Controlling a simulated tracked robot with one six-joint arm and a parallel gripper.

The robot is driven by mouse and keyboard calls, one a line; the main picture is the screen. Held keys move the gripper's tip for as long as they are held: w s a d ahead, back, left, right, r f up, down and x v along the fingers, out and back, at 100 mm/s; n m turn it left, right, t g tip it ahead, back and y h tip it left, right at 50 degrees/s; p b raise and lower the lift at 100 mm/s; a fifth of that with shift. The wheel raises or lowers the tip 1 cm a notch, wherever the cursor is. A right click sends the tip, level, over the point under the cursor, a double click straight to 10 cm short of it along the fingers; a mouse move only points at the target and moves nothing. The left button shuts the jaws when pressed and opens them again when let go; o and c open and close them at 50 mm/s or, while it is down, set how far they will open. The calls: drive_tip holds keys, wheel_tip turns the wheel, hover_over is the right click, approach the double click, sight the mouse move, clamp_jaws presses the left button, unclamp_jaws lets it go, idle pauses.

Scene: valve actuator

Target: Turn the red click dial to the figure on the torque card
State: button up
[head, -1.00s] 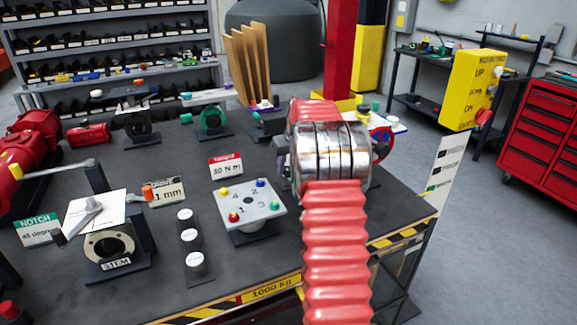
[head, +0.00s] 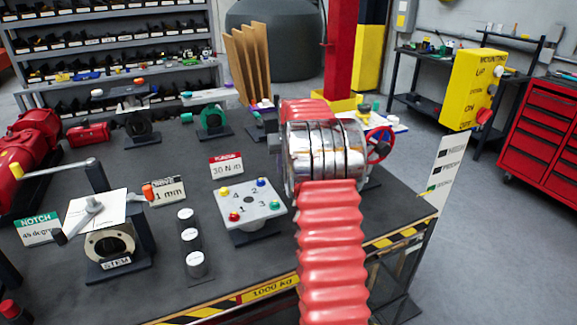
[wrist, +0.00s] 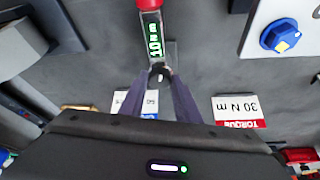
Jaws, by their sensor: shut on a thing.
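In the wrist view my gripper (wrist: 160,76) is shut on a small dark end piece below a strip with a green-lettered display (wrist: 154,36). The display text looks like a number and "N m"; its first digit is hard to read. A red part (wrist: 149,4) shows at the top edge beyond the strip; I cannot tell if it is the click dial. The torque card (wrist: 240,110) reads 30 N m, upside down there; it also stands on the bench in the head view (head: 226,165). In the head view my arm hides the gripper and what it holds.
A white plate with numbered coloured bolts (head: 248,206) stands in front of the card. Its blue bolt (wrist: 282,37) shows in the wrist view. A red handwheel (head: 379,145) shows beside my arm.

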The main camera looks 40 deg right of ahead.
idle(0.3)
drive_tip(key=o, duration=1)
drive_tip(key=shift+o, duration=0.2)
drive_tip(key=v, duration=1.3)
drive_tip(key=shift+a+r, duration=0.2)
drive_tip(key=shift+r, duration=0.1)
drive_tip(key=shift+s, duration=0.15)
